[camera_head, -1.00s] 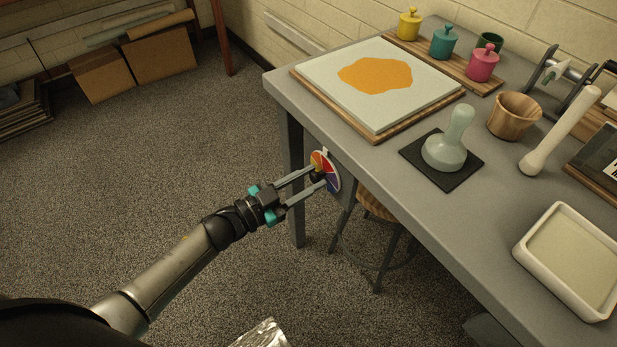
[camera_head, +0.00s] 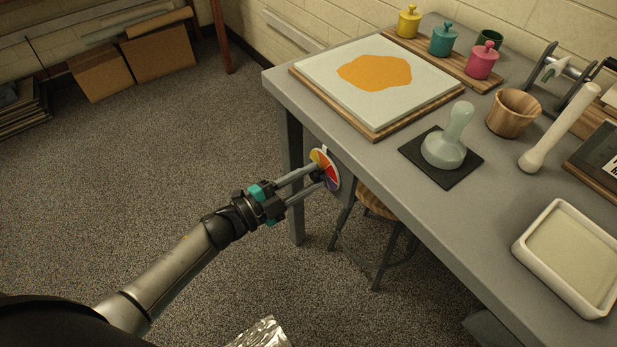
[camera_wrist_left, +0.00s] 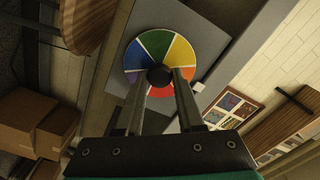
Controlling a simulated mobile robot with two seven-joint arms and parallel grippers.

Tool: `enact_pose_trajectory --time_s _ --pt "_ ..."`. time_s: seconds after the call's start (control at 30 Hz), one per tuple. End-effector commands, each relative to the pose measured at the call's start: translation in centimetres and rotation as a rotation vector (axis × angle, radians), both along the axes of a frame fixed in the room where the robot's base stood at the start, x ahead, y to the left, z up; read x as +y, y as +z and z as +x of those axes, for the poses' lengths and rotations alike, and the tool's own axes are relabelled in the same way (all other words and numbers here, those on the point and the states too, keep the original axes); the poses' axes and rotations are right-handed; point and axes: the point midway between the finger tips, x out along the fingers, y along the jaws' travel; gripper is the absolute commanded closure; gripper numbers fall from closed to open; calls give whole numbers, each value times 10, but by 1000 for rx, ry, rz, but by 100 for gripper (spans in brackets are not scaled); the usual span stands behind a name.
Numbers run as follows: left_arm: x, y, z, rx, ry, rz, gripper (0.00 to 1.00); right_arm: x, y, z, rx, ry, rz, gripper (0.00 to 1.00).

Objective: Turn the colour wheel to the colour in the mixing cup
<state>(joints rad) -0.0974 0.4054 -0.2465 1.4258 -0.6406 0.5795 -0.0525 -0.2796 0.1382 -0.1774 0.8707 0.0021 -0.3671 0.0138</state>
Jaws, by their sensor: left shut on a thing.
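The colour wheel (camera_head: 329,166) is a disc of coloured wedges on the side of the grey table. It shows face-on in the left wrist view (camera_wrist_left: 185,55), with green and yellow at the top, orange right, red below, purple and blue left. A small white marker (camera_wrist_left: 198,87) sits at its right rim, by the orange and red wedges. My left gripper (camera_head: 317,177) is shut on the wheel's dark centre knob (camera_wrist_left: 159,76). A wooden cup (camera_head: 512,114) and a dark green cup (camera_head: 490,39) stand on the table; I cannot tell the colour inside either. My right gripper is out of view.
A pale slab with an orange patch (camera_head: 376,72) lies on a wooden board near the table corner. Yellow, teal and pink lidded pots stand behind it. A glass muller (camera_head: 444,148) and white tray (camera_head: 545,270) are further right. A stool (camera_head: 376,204) stands under the table.

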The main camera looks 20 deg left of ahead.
Motion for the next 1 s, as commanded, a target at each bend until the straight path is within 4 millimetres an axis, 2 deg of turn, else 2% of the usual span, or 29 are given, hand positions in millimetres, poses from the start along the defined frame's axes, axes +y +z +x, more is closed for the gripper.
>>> enact_pose_trajectory --time_s 0.63,0.67,0.9,1.0 --pt "0 -1 0 -29 1 41 100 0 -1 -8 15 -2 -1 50" --pt "0 -1 0 -29 1 41 61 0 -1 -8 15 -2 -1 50" --pt "0 -1 0 -30 0 40 35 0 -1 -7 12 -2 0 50" --pt "0 0 0 -30 0 40 35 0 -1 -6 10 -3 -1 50"
